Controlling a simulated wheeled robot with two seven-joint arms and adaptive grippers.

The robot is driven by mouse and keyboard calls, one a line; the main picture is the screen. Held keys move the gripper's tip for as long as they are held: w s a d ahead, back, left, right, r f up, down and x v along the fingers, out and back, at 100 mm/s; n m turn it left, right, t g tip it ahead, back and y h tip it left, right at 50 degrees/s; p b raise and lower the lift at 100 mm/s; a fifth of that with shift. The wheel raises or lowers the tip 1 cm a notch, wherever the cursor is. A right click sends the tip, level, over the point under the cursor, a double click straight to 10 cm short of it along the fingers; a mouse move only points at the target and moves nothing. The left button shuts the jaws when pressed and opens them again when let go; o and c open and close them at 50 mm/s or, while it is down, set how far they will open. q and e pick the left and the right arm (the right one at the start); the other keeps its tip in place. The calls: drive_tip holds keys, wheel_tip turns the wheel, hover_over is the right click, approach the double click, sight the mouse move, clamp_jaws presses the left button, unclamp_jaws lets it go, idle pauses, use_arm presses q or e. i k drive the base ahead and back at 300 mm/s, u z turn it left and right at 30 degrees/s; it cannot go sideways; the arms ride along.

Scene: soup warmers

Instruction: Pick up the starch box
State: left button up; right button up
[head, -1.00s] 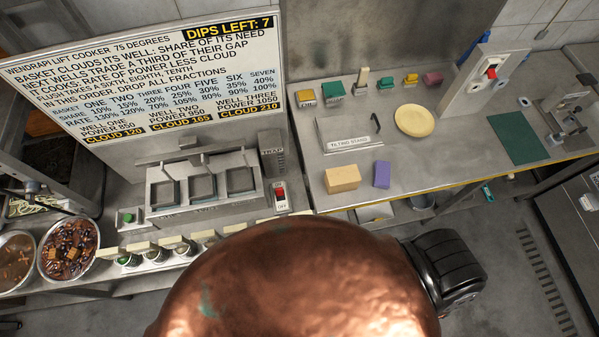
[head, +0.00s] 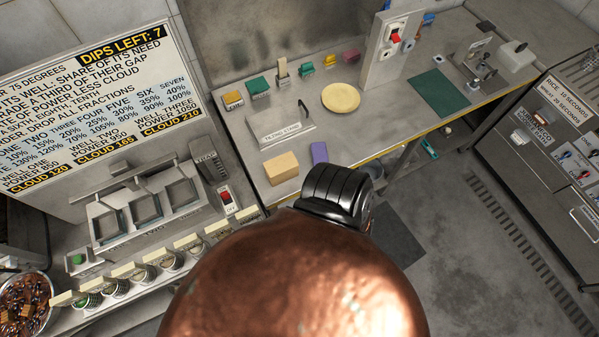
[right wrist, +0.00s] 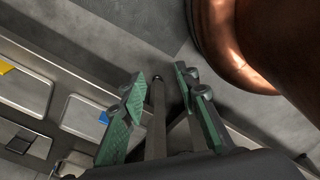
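No label reading starch is legible, so I cannot tell which item is the starch box. A tan block-shaped box (head: 281,168) lies near the front edge of the steel counter (head: 235,125) in the head view. A purple upright box (head: 319,152) stands just right of it, partly hidden by my black arm part. My right gripper (right wrist: 160,78) shows in the right wrist view with its green-padded fingers apart and nothing between them. It is over grey floor, away from both boxes. My left gripper is not in view.
A tilting stand (head: 281,127), a round yellow plate (head: 340,98) and several small coloured items are on the counter. A switch post (head: 385,55) and a green mat (head: 439,93) are farther right. The soup cooker (head: 148,203) stands left. Open floor (head: 480,240) is at right.

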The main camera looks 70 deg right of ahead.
sight(280, 170)
drive_tip(key=k, duration=0.4)
drive_tip(key=z, duration=0.8)
